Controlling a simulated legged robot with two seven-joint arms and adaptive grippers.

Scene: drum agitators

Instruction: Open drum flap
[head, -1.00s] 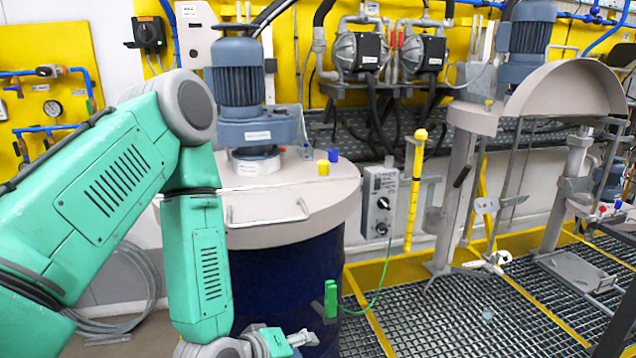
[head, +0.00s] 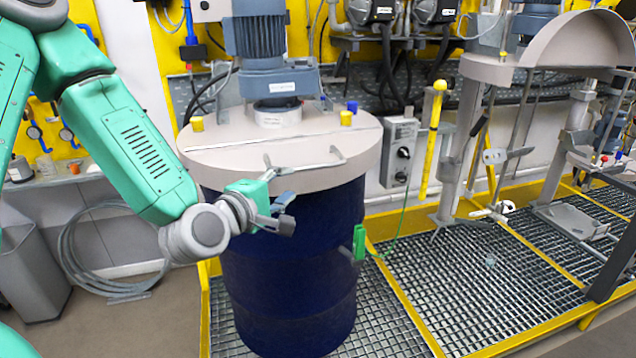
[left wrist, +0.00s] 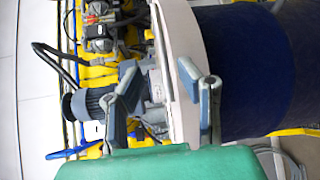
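The blue drum (head: 290,270) stands upright with a beige round lid (head: 225,150). The front part of the lid is the flap (head: 240,168), lying flat, with a bar handle (head: 312,164) on it. My left gripper (head: 285,212) is in front of the drum, just below the lid's rim and handle. In the left wrist view its two fingers (left wrist: 165,100) are spread apart, with the lid's rim (left wrist: 178,70) showing beyond the gap and the handle not clearly visible. Whether the fingers touch the rim I cannot tell. My right gripper is in neither view.
A blue agitator motor (head: 257,38) stands on the lid's rear. A green clamp (head: 358,242) with a cable is at the drum's right side. A yellow post (head: 432,140) and metal grating (head: 480,270) lie to the right. A grey bin (head: 35,250) stands at left.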

